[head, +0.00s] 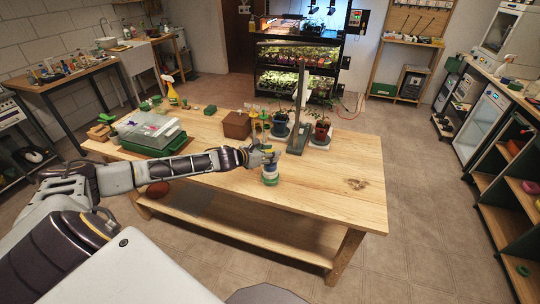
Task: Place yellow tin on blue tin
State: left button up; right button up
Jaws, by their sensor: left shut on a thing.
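My left gripper (264,156) reaches across the wooden table from the left. It is shut on the yellow tin (266,147), which shows only as a small yellow patch at the fingers. Just below the gripper, near the table's front edge, stands a short upright stack with a blue tin (270,171) above a green tin (270,181). The gripper partly hides the stack's top, and I cannot tell whether the yellow tin touches it. My right gripper is not in view.
On the wooden table (335,190) stand a clear-lidded green tray (150,135), a brown box (237,124), a grey upright stand (299,138) and potted plants (321,131). A yellow spray bottle (172,92) stands at the back. The table's right end is clear.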

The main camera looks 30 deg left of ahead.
pick_arm(q)
jog(key=shift+f, duration=0.2)
jog(key=shift+f, duration=0.1)
jog(key=o, duration=1.1)
jog(key=shift+s, duration=0.15)
jog(key=shift+v, duration=2.25)
